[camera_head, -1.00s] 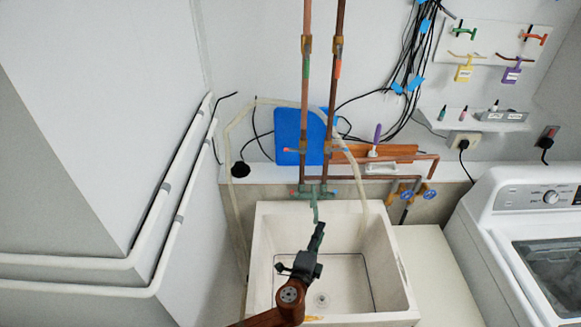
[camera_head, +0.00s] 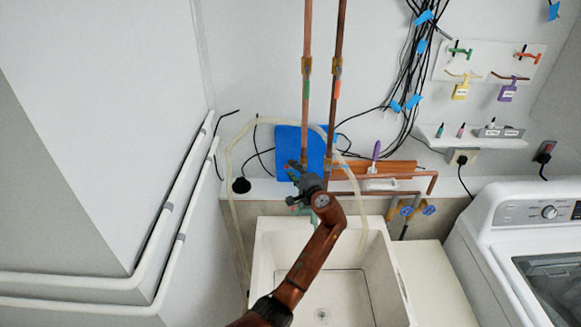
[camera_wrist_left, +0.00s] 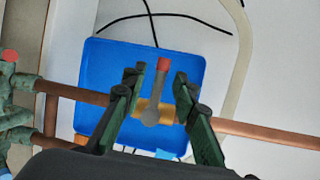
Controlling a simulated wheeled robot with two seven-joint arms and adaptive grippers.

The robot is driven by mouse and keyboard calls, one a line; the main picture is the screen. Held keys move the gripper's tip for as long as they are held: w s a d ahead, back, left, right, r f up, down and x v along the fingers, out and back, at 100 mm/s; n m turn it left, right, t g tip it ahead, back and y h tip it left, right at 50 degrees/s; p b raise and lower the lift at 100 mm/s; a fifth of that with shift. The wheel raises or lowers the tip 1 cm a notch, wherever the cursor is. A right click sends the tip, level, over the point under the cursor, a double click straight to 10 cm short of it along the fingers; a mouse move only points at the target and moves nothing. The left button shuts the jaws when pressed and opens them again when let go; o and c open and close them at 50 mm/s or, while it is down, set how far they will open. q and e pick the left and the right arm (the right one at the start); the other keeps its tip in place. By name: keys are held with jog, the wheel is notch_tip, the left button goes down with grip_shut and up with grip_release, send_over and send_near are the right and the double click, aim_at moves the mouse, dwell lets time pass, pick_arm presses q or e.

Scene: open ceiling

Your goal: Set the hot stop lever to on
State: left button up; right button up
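The hot stop lever (camera_wrist_left: 163,76) is a grey handle with a red tip. It rises from a brass valve (camera_wrist_left: 141,107) on a copper pipe (camera_wrist_left: 255,132) and stands across the pipe in the left wrist view. My left gripper (camera_wrist_left: 160,85) is open, with one dark green finger on each side of the lever and visible gaps to it. In the head view my left gripper (camera_head: 298,168) is at the lower part of the two vertical pipes, and it hides the lever and valve there. My right gripper is not in view.
A blue panel (camera_wrist_left: 100,70) is behind the pipes. A corroded green faucet (camera_wrist_left: 14,115) with a red knob is at the left of the wrist view. The white sink (camera_head: 262,245) lies below my arm. A washing machine (camera_head: 500,240) stands at the right.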

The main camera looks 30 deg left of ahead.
pick_arm(q)
jog(key=shift+x, duration=1.25)
jog(key=shift+c, duration=0.5)
grip_shut()
